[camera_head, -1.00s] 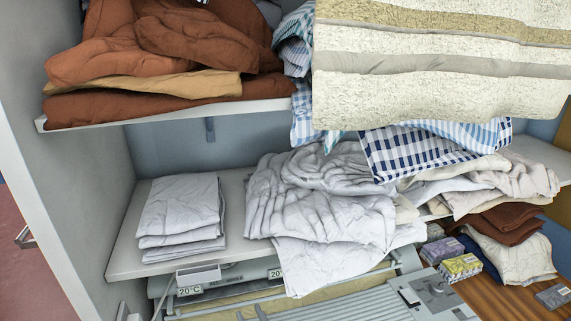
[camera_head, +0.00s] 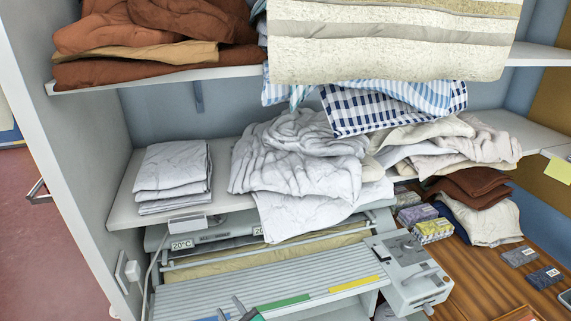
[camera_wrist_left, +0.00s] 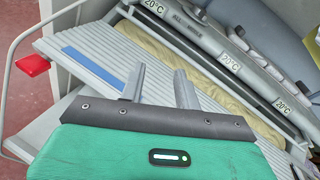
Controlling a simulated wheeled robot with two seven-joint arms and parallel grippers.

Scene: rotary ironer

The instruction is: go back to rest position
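The ironer's padded roller (camera_head: 270,262) runs behind the board. My right gripper is in neither view.
A shelf (camera_head: 122,212) above the ironer holds folded white linen (camera_head: 172,170) and a crumpled white pile (camera_head: 300,160). Higher up lie brown cloths (camera_head: 150,35) and a striped cream blanket (camera_head: 390,45). A wooden top (camera_head: 480,265) with small boxes is at right.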

